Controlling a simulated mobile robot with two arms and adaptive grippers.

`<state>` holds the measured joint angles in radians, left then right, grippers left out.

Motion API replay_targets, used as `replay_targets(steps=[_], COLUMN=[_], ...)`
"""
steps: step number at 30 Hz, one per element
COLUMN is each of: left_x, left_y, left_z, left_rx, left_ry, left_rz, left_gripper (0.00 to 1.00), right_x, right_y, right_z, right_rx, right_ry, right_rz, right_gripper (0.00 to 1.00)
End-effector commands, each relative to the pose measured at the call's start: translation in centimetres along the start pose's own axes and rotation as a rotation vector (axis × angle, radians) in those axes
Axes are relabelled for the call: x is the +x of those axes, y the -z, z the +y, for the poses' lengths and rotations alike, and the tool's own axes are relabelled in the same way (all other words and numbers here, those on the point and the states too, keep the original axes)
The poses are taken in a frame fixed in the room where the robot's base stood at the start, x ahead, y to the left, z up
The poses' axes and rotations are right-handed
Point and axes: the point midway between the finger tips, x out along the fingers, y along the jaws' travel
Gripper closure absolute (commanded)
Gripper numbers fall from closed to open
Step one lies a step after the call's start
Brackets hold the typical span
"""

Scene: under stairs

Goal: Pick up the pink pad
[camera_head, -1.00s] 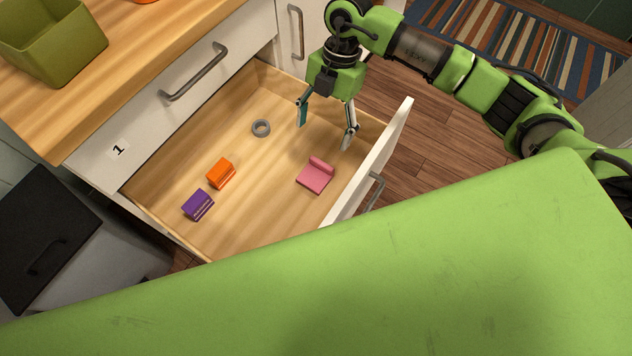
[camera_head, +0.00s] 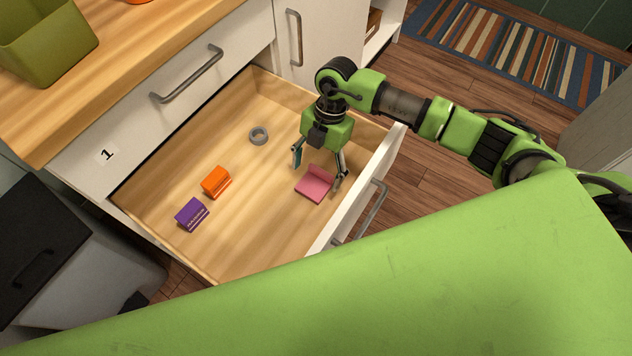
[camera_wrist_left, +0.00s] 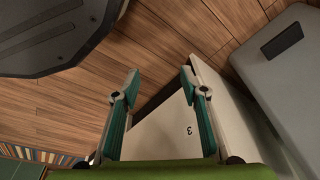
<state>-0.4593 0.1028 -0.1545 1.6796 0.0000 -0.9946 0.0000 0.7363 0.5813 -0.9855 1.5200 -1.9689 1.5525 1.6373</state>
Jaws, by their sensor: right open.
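The pink pad (camera_head: 314,186) lies on the floor of the open drawer (camera_head: 250,215), near its front panel. It is a flat piece with a raised edge at the back. My right gripper (camera_head: 318,172) is open and points down at the pad. Its fingers appear on either side of the pad's far part; I cannot tell whether they touch it. My left gripper (camera_wrist_left: 160,85) shows in the left wrist view with its two teal fingers apart and nothing between them.
An orange block (camera_head: 215,181), a purple block (camera_head: 191,213) and a grey ring (camera_head: 259,135) lie elsewhere in the drawer. The drawer's white front panel (camera_head: 365,185) stands close to my right gripper. A green bin (camera_head: 45,45) stands on the counter.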

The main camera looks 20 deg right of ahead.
Motion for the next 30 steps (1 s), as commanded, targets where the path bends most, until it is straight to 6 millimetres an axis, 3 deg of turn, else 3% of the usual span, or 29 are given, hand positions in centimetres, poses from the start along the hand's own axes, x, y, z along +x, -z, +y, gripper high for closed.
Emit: replay_targets(steps=[6,15,20,30], left_x=[-1.6,-2.0,-2.0,-2.0], left_y=[1.1,1.3,1.3,1.3], left_z=[-0.1,-0.1,-0.1,-0.1], left_rx=[-0.002,-0.002,-0.002,-0.002], left_ry=[0.002,0.002,0.002,0.002], left_rz=[0.011,0.011,0.012,0.012], left_gripper=[0.60,0.60,0.60,0.60], right_x=[3.2,3.5,3.5,3.3], right_y=[-0.3,-0.3,-0.3,-0.3], right_z=[-0.1,0.0,0.0,0.0], right_rx=[0.000,0.000,0.000,0.000], right_ry=[0.002,0.000,0.000,-0.001], right_rz=[0.001,-0.001,-0.001,-0.001], right_gripper=[0.28,0.28,0.69,0.70])
